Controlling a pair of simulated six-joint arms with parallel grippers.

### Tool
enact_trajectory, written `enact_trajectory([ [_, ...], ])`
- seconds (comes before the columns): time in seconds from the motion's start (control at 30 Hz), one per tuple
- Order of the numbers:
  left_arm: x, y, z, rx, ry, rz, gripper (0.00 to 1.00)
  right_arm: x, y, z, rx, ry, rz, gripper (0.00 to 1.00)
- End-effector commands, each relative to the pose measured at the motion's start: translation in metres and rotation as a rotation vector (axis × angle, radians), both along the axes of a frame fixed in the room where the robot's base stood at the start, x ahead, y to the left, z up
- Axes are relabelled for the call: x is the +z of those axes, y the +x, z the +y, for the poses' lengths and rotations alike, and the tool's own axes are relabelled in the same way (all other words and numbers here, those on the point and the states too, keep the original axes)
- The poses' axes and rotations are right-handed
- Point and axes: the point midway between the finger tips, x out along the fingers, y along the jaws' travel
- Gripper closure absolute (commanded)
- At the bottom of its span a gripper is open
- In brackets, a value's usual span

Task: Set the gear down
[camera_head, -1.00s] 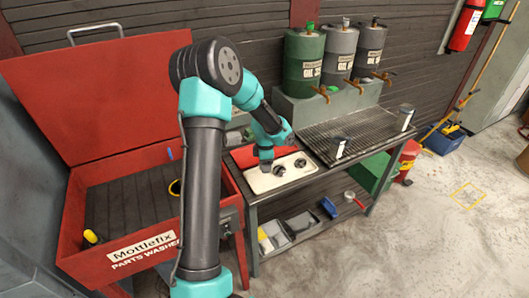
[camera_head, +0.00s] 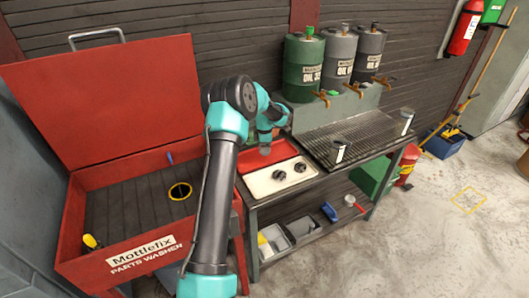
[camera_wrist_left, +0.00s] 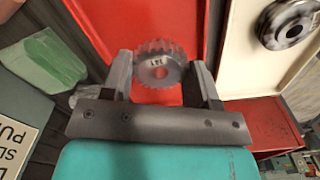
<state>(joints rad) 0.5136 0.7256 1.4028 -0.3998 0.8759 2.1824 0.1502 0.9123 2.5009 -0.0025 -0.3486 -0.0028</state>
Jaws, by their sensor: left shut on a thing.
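My left gripper (camera_head: 265,140) is above the red tray (camera_head: 285,147) on the bench. In the left wrist view the left gripper (camera_wrist_left: 163,72) is shut on a grey toothed gear (camera_wrist_left: 158,50) with a small white label and a centre hole. The red tray surface (camera_wrist_left: 187,15) lies behind the gear in that view. The gap between gear and tray is hard to judge. A white tray (camera_head: 262,186) in front carries two dark round parts (camera_head: 279,175), one of which shows in the left wrist view (camera_wrist_left: 288,22). My right gripper is not in view.
A red parts washer (camera_head: 140,240) with its lid up stands at the left. Oil drums (camera_head: 303,68) stand behind. The shelf below holds grey bins (camera_head: 300,225).

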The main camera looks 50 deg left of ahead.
Motion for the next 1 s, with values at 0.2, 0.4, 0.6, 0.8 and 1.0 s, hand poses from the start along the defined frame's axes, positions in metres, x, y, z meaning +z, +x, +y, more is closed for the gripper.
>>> enact_trajectory([
  [0.2,-0.001,0.01,0.01,0.0,-0.001,-0.001,0.8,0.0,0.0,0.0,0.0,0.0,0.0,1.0],
  [0.4,-0.001,0.01,0.011,0.0,-0.001,-0.001,0.8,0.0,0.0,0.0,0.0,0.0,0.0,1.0],
  [0.6,-0.01,0.01,0.01,-0.001,-0.002,0.001,0.8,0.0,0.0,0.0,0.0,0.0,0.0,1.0],
  [0.8,-0.034,0.009,0.01,-0.001,-0.001,0.002,0.8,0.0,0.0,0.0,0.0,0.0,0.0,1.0],
  [1.0,-0.036,0.01,0.011,0.0,0.001,-0.001,0.8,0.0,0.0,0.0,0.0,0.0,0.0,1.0],
])
